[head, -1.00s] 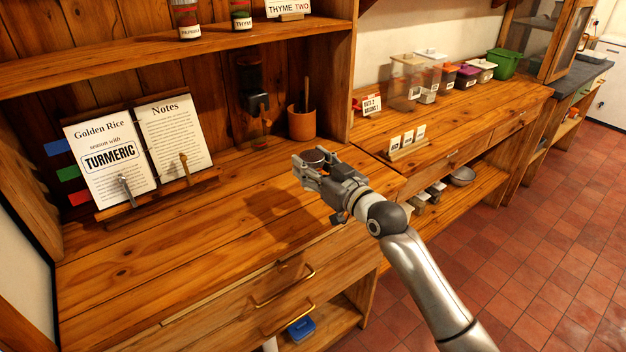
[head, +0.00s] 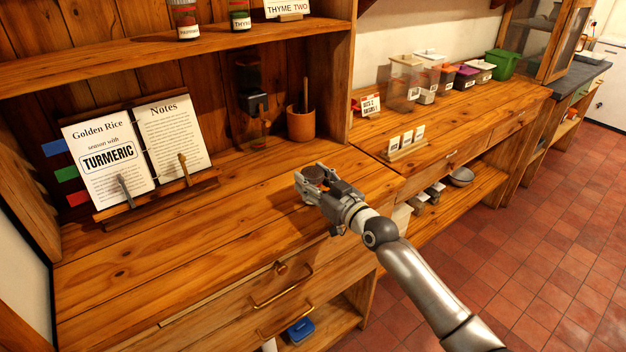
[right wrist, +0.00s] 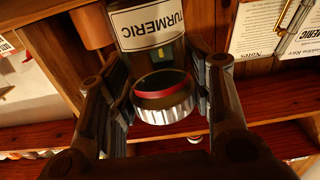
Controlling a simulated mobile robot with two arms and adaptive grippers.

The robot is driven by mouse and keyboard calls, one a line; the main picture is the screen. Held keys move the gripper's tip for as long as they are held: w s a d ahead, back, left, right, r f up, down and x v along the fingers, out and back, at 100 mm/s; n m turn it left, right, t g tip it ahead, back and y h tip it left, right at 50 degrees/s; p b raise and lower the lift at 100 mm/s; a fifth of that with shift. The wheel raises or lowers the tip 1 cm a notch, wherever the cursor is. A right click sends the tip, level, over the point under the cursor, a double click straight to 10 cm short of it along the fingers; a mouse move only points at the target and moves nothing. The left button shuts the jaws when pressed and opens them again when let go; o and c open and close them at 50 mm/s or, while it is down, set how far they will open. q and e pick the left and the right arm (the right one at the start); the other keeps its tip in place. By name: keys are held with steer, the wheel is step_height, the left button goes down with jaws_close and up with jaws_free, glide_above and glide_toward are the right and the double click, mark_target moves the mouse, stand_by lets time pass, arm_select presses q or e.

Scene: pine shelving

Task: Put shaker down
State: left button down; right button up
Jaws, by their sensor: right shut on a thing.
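The shaker (right wrist: 151,38) has a TURMERIC label, a red ring and a ribbed metallic cap in the right wrist view. My right gripper (right wrist: 162,82) is shut around it, one finger on each side. In the head view the right gripper (head: 311,186) is low over the front right part of the wooden counter (head: 215,225). Only the dark round top of the shaker (head: 316,172) shows there between the fingers. The shaker's base is hidden, so I cannot tell if it touches the counter. My left gripper is not in view.
A recipe stand (head: 140,205) is at the counter's left, with a brown cup (head: 301,126) and a dark grinder (head: 252,105) at the back. Small cards (head: 406,143) stand on the adjoining right counter. The counter's middle is clear.

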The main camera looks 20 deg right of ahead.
steer(key=o, duration=1)
steer(key=shift+o, duration=0.2)
steer(key=shift+r, duration=0.15)
steer(key=shift+s+d, duration=0.1)
steer(key=shift+s, duration=0.15)
steer(key=v, duration=1.1)
steer(key=shift+s, duration=0.25)
